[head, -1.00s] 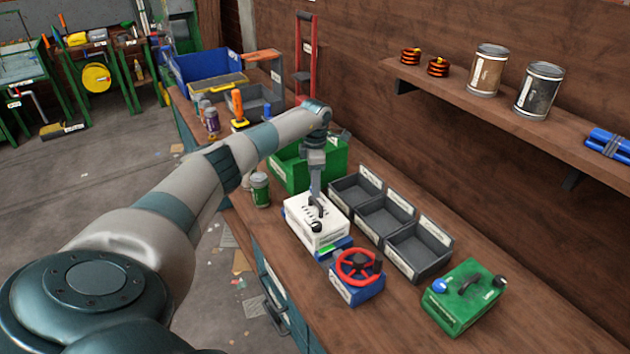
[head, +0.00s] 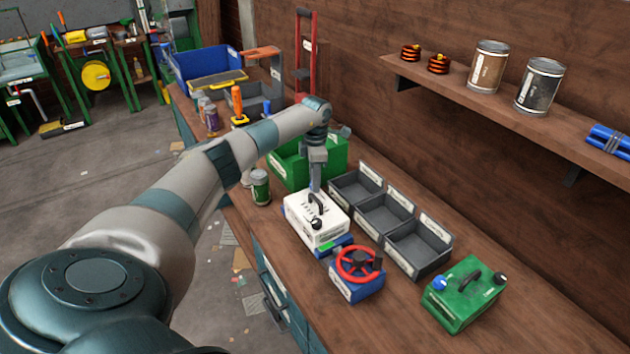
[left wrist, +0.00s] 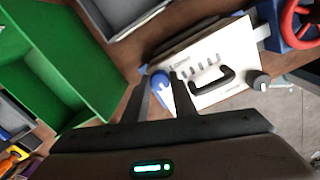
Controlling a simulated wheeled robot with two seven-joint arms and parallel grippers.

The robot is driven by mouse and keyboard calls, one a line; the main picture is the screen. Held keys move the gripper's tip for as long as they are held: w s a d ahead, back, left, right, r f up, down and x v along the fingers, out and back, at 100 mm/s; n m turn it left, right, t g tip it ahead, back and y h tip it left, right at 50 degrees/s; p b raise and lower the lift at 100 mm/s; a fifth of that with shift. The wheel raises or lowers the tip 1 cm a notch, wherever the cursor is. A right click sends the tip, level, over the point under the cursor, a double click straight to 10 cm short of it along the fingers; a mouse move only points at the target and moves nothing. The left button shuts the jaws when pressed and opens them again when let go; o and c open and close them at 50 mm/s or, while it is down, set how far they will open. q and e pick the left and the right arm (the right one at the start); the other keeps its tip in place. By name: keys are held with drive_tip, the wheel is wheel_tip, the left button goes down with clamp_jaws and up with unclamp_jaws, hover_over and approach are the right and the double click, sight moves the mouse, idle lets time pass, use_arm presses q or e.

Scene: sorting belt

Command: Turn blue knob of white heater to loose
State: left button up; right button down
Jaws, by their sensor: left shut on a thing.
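The white heater (head: 303,225) stands on the workbench in the head view, with a black handle on top and a dark knob at its near end. It also shows in the left wrist view (left wrist: 235,55). There its blue knob (left wrist: 161,84) sits at the end nearest my fingers. My left gripper (head: 316,187) reaches down at the heater's far end. In the left wrist view its fingers (left wrist: 160,92) stand on either side of the blue knob and are shut on it. The blue knob is hidden in the head view. My right gripper is not in view.
A blue box with a red wheel (head: 358,288) stands just in front of the heater. A green device (head: 462,310) with its own blue knob is to the right. Grey bins (head: 420,262) line the right side, a green bin (head: 290,172) stands behind, and a can (head: 260,188) is left.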

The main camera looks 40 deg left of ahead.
use_arm(q)
drive_tip(key=n+b, duration=0.1)
drive_tip(key=n, duration=0.2)
drive_tip(key=shift+n, duration=0.3)
drive_tip(key=n, duration=0.3)
drive_tip(key=shift+n+b, duration=0.3)
drive_tip(key=shift+b, duration=0.05)
drive_tip(key=n, duration=0.3)
drive_tip(key=shift+n, duration=0.3)
drive_tip(key=n, duration=0.3)
drive_tip(key=shift+a+n, duration=0.1)
drive_tip(key=shift+n, duration=0.2)
drive_tip(key=n, duration=0.3)
drive_tip(key=shift+w+r+n+g+p, duration=0.1)
drive_tip(key=shift+n+g+p, duration=0.2)
drive_tip(key=shift+n+p, duration=0.1)
drive_tip(key=n+p, duration=0.1)
drive_tip(key=n, duration=0.2)
drive_tip(key=shift+n, duration=0.3)
drive_tip(key=n+p, duration=0.1)
drive_tip(key=n, duration=0.2)
drive_tip(key=shift+n, duration=0.3)
drive_tip(key=shift+n+h+p, duration=0.3)
drive_tip(key=shift+n+p, duration=0.6)
drive_tip(key=shift+n, duration=0.7)
